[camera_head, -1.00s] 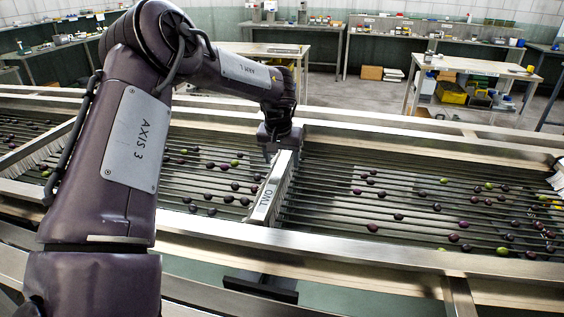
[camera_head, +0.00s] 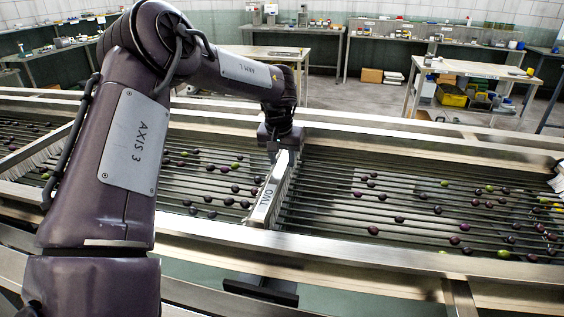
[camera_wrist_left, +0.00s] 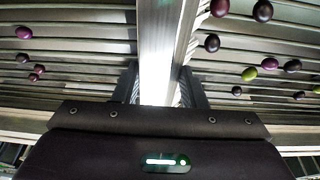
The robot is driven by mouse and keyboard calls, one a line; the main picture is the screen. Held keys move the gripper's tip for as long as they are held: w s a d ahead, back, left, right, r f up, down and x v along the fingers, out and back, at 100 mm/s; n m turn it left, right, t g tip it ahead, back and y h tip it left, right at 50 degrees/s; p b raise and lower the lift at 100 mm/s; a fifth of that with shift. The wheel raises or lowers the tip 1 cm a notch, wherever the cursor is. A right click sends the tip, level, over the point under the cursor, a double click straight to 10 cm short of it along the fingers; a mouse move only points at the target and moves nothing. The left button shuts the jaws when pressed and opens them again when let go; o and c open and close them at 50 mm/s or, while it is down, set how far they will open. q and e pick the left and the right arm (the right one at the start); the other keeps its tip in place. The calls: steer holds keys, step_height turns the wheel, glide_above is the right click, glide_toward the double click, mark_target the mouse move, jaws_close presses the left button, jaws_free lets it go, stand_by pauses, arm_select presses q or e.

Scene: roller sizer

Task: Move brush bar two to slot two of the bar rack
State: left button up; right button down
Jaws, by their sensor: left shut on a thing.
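Brush bar two (camera_head: 266,200) is a pale metal bar marked "TWO" with bristles along its side. It spans the roller bed crosswise, its near end by the front rail. My left gripper (camera_head: 279,150) is at the bar's far part and is shut on it. In the left wrist view the bar (camera_wrist_left: 155,60) runs away between the two fingers (camera_wrist_left: 158,88). I cannot tell whether the bar rests on the rails or is slightly lifted. The bar rack is not clearly seen. My right gripper is not in view.
Dark, purple and green olives (camera_head: 372,229) lie scattered on the rollers (camera_head: 330,215) on both sides of the bar. Another brush bar (camera_head: 40,150) crosses the bed at the left. A long metal front rail (camera_head: 370,262) borders the bed. Benches (camera_head: 470,72) stand behind.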

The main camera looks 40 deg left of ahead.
mark_target(282, 159)
arm_select(q)
step_height(282, 159, up, 8)
steer(key=shift+r+b, duration=0.25)
steer(key=shift+b, duration=0.1)
step_height(282, 159, up, 9)
steer(key=p, duration=0.3)
